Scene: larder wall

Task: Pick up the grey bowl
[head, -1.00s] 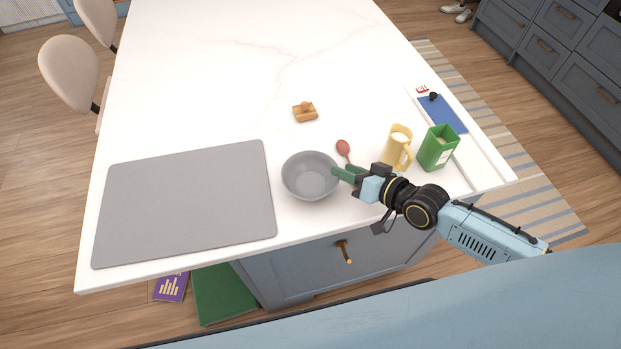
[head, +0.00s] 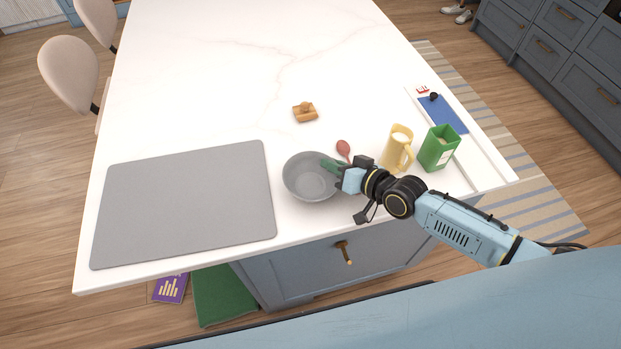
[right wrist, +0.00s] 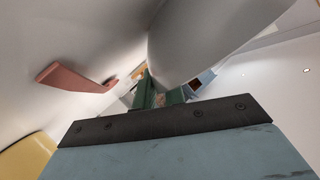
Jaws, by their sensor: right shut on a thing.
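The grey bowl (head: 303,186) stands upright on the white counter, just right of the grey mat. My right gripper (head: 330,166) reaches in from the right with its green fingers at the bowl's right rim. It is shut on the bowl's rim. In the right wrist view the bowl's pale curved wall (right wrist: 195,40) fills the upper middle, with the green fingers (right wrist: 160,95) against it. The fingertips are partly hidden there. I cannot tell any gap between bowl and counter. My left gripper is not in view.
A red spoon (head: 343,148) lies close behind the gripper. A yellow mug (head: 396,152) and an open green box (head: 437,152) stand to the right. A wooden piece (head: 305,113) lies farther back. The grey mat (head: 185,205) is bare, and the back of the counter is clear.

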